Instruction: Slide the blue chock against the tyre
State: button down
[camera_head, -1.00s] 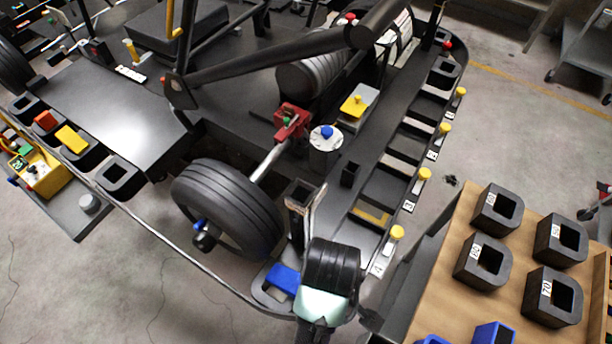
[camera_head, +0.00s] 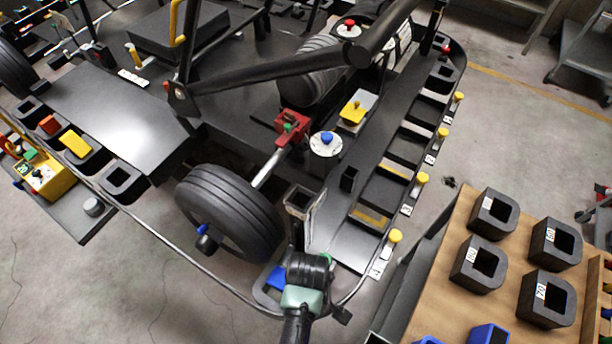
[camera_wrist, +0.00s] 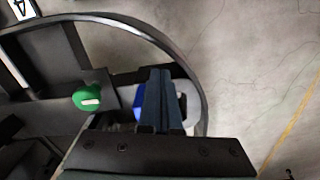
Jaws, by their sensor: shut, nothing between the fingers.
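The blue chock (camera_head: 276,278) lies in the rounded front corner of the kart stand, just below and right of the black tyre (camera_head: 228,212). I cannot tell whether they touch. My gripper (camera_wrist: 159,80) is shut and empty in the wrist view, with its dark fingers in front of the chock. There only a blue strip of the chock (camera_wrist: 138,105) shows left of the fingers. In the head view my wrist hides the fingers and covers the chock's right side. The tyre is not recognisable in the wrist view.
A curved rail (camera_head: 205,262) runs around the stand's corner. A green knob (camera_wrist: 88,97) sits left of my fingers in the wrist view. A square post (camera_head: 300,203) stands right of the tyre. A wooden table (camera_head: 455,290) with black blocks is at the right.

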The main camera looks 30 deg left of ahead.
jog(key=shift+a, duration=0.2)
jog(key=shift+w+a, duration=0.2)
jog(key=shift+a, duration=0.4)
jog(key=shift+w+a, duration=0.15)
jog(key=shift+a, duration=0.45)
jog(key=shift+a, duration=0.1)
